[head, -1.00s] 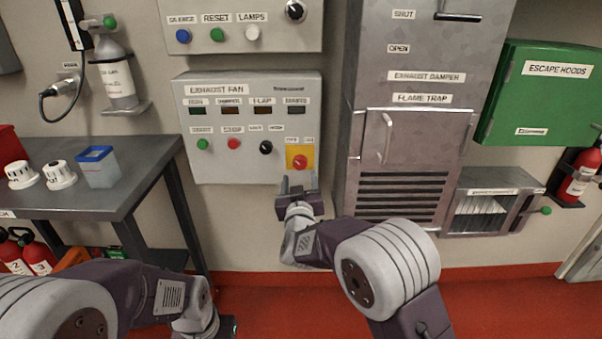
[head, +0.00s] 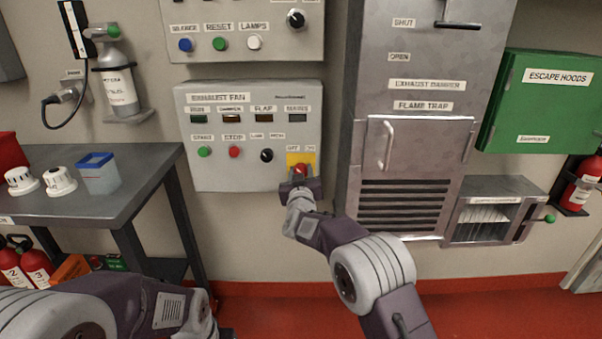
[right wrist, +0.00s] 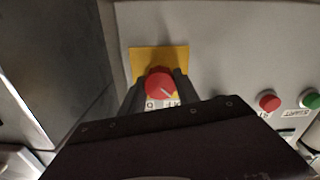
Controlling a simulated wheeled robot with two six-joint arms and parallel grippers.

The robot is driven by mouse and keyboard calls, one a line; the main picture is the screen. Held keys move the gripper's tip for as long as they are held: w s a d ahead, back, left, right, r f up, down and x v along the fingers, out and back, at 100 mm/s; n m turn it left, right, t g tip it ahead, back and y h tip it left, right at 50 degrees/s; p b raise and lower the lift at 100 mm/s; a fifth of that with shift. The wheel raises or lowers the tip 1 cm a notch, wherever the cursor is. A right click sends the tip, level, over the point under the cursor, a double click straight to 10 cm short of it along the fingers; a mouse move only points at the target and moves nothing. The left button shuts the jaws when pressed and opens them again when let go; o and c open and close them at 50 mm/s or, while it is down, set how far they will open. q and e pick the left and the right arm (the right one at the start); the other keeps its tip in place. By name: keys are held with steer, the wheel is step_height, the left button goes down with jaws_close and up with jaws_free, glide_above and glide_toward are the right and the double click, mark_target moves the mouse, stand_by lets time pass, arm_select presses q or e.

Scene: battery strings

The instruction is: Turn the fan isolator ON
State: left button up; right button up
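The fan isolator is a red rotary knob (right wrist: 160,83) on a yellow plate (right wrist: 182,56), at the lower right of the grey exhaust fan panel (head: 230,178). Its pale pointer mark slants to the lower right in the right wrist view, towards the OFF label. The plate also shows in the head view (head: 311,158). My right gripper (right wrist: 160,88) has one dark finger on each side of the knob, close against it, and looks shut on it. My left arm is at the lower left of the head view; its fingers cannot be made out.
Red stop (head: 234,152) and green start (head: 204,152) buttons and a black selector (head: 267,155) sit left of the isolator. The metal flame trap cabinet (head: 415,150) stands close on the right. A grey table (head: 100,200) is at left.

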jaws_close()
steer(key=m, duration=0.4)
steer(key=shift+f+b, duration=0.1)
steer(key=shift+b, duration=0.25)
steer(key=m+b, duration=0.1)
steer(key=m, duration=0.2)
steer(key=shift+m, duration=0.4)
steer(key=m+b, duration=0.2)
steer(key=m, duration=0.3)
steer(key=shift+f+b, duration=0.1)
steer(key=shift+b, duration=0.25)
steer(key=shift+m+b, duration=1.1)
steer(key=shift+m, duration=1.4)
